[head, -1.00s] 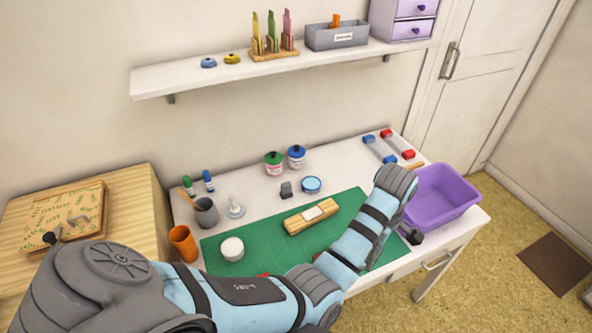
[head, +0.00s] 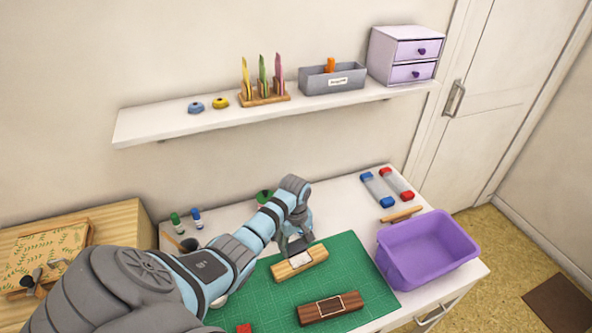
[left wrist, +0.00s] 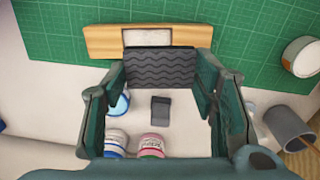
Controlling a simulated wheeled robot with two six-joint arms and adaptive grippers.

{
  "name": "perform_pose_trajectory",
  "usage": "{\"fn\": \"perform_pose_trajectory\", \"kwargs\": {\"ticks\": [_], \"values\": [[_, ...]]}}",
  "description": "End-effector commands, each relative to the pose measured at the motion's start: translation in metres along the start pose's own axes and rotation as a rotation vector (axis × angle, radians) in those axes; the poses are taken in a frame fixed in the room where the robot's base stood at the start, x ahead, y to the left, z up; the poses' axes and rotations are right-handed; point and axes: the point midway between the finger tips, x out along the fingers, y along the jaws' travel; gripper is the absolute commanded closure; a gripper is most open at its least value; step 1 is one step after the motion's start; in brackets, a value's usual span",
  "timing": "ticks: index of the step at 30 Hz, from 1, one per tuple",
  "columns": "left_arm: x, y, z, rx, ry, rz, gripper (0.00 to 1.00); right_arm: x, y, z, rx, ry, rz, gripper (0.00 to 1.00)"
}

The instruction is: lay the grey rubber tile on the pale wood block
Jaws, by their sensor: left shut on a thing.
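The pale wood block (head: 288,271) lies on the green mat in the head view, with a whitish patch on its top. In the left wrist view the block (left wrist: 105,41) runs across the top of the picture. My left gripper (head: 297,247) is just behind the block, over its rear edge. It is shut on the grey rubber tile (left wrist: 162,66), which has a wavy ribbed face and sits between the fingers. The tile's edge is close to the block and its patch; whether they touch I cannot tell. My right gripper is not in view.
A dark wood block (head: 331,308) lies in front on the green mat (head: 352,262). A purple bin (head: 427,250) stands at the right. In the left wrist view a small dark grey object (left wrist: 160,110), jars (left wrist: 117,143) and a grey cup (left wrist: 289,127) stand nearby.

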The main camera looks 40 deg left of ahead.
Motion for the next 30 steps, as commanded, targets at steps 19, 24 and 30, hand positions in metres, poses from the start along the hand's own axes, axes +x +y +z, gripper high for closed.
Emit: {"fn": "perform_pose_trajectory", "kwargs": {"ticks": [19, 24, 30], "values": [[0.025, 0.005, 0.0, 0.003, -0.003, -0.002, 0.68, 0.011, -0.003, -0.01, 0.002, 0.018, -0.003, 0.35], [0.047, 0.005, 0.0, 0.003, -0.003, -0.002, 0.68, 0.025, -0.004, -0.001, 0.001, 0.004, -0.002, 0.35], [0.065, 0.005, 0.0, 0.002, -0.003, -0.002, 0.68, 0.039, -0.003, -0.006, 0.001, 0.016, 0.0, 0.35]]}}
